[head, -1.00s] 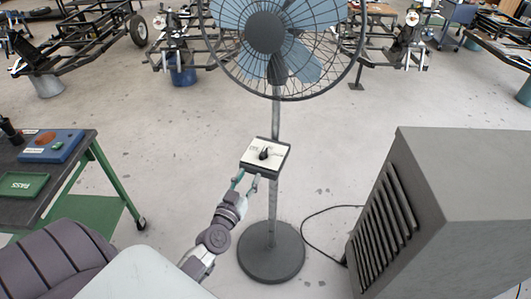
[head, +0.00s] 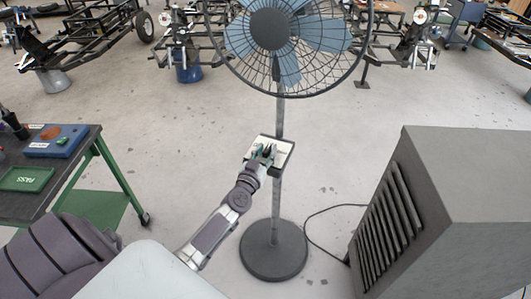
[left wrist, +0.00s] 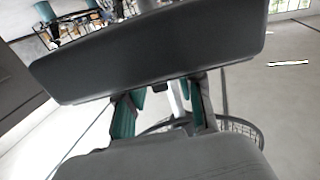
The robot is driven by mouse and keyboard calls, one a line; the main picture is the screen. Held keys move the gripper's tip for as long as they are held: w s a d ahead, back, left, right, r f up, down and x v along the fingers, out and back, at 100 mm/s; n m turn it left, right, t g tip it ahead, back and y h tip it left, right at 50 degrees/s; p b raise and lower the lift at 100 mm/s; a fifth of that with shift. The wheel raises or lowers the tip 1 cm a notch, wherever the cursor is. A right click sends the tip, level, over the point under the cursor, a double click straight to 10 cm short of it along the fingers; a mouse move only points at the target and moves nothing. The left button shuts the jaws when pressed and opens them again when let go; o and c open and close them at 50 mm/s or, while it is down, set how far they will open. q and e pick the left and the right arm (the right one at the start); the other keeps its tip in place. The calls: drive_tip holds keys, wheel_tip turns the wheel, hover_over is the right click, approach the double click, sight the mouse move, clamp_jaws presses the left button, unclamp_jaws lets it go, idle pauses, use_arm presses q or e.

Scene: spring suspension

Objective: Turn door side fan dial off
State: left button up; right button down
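The fan's control box (head: 283,160) has a white face and dark sides and sits on the stand pole below the fan (head: 270,30). My left gripper (head: 263,151) is over the box's face, its fingers on either side of the small dark dial. The fingers hide much of the dial and its markings. In the left wrist view the teal-padded fingers (left wrist: 165,100) stand apart with a gap between them. A dark slab (left wrist: 150,55) lies across that view; I cannot tell whether it is the box. My right gripper is not in view.
A large grey louvred unit (head: 460,190) stands at the right. A workbench (head: 75,160) with a blue box and green tray is at the left. The fan's round base (head: 272,250) is on the floor, its cable running right. Vehicle frames stand at the back.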

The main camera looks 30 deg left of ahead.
use_arm(q)
clamp_jaws()
drive_tip(key=shift+d+r+n+y+p, duration=0.15)
drive_tip(key=shift+n+y+p, duration=0.15)
drive_tip(key=shift+p, duration=0.3)
drive_tip(key=n+g+y+p, duration=0.1)
drive_tip(key=y+p, duration=0.1)
drive_tip(key=p, duration=0.1)
drive_tip(key=shift+w+d+r+n+y, duration=0.1)
drive_tip(key=shift+n+y, duration=0.2)
drive_tip(key=shift+d+n+g+y+p, duration=0.1)
drive_tip(key=shift+n+g+y+p, duration=0.3)
drive_tip(key=shift+n+y+p, duration=0.4)
drive_tip(key=shift+w+f+n+g+y, duration=0.15)
drive_tip(key=shift+n+g+y, duration=0.35)
drive_tip(key=shift+y, duration=0.25)
drive_tip(key=shift+s+f+n+g+y, duration=0.1)
drive_tip(key=shift+n+g+y, duration=0.35)
drive_tip(key=shift+y, duration=0.3)
drive_tip(key=shift+g, duration=0.25)
